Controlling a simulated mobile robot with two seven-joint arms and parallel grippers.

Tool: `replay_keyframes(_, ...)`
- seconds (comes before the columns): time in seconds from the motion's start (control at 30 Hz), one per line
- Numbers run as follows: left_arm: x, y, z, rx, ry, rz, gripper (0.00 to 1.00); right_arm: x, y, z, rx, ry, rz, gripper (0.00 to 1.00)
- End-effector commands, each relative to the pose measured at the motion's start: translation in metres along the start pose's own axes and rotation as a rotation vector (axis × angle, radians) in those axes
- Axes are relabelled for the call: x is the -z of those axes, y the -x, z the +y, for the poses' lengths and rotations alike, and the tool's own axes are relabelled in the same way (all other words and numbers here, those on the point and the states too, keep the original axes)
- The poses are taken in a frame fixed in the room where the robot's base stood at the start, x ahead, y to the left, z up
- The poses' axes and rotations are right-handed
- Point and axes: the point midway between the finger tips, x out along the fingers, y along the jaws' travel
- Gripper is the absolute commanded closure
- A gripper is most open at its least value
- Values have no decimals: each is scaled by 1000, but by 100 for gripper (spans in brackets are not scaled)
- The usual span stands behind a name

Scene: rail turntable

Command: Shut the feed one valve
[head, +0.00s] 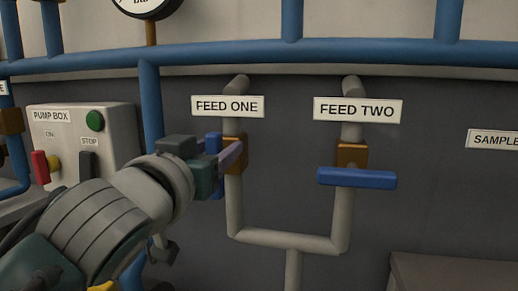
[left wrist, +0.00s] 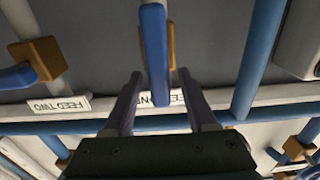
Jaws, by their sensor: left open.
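The feed one valve has a brass body (head: 235,146) on a grey pipe under the FEED ONE label (head: 228,106). Its blue handle (head: 213,145) stands upright, along the pipe, partly covered by my gripper. In the left wrist view the blue handle (left wrist: 155,50) runs between the two spread fingers, with gaps at both sides. My left gripper (head: 222,157) is open around the handle and does not grip it. The brass body is mostly hidden behind the handle in the wrist view. My right gripper is not in view.
The feed two valve's blue handle (head: 357,178) lies crosswise to its pipe, to the right. The pump box (head: 85,135) with a red lever and buttons is at the left. Blue pipes (head: 250,53) run above. A grey panel lies behind the valves.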

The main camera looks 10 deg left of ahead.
Motion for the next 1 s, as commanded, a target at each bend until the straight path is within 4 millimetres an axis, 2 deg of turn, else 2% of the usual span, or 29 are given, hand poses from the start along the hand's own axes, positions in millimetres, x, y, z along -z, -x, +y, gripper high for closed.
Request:
replay_keyframes(0.17,0,0,0,0,0,0,43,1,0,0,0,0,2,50)
replay_keyframes(0.67,0,0,0,0,0,0,99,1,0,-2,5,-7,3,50)
replay_keyframes(1.0,0,0,0,0,-1,0,100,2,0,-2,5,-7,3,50)
